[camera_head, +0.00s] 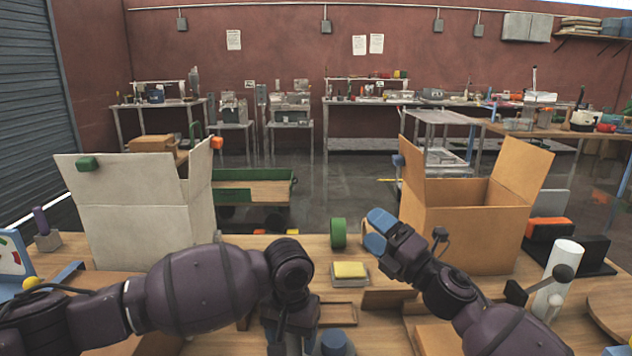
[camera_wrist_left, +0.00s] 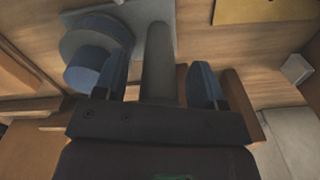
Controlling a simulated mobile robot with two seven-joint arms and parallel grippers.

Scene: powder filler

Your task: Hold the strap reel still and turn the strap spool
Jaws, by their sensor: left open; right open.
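A blue round part with a wide flange and a raised hub, seemingly the strap spool (camera_wrist_left: 95,50), sits by a grey plate (camera_wrist_left: 150,22) in the left wrist view. Its blue top (camera_head: 334,343) shows at the bottom of the head view. A grey post (camera_wrist_left: 158,55), perhaps part of the strap reel, stands between the fingers of my left gripper (camera_wrist_left: 160,88). That gripper is open, with its left finger close beside the blue part; contact cannot be told. In the head view my left gripper (camera_head: 290,338) points down. My right gripper (camera_head: 377,232) is open and empty, right of a green roll (camera_head: 338,233).
A yellow block (camera_head: 350,270) on a grey base sits mid-bench. An open white carton (camera_head: 135,235) stands at left and an open brown carton (camera_head: 465,230) at right. A white cylinder (camera_head: 560,275) stands at far right. A wooden tray (camera_head: 337,312) lies near the left gripper.

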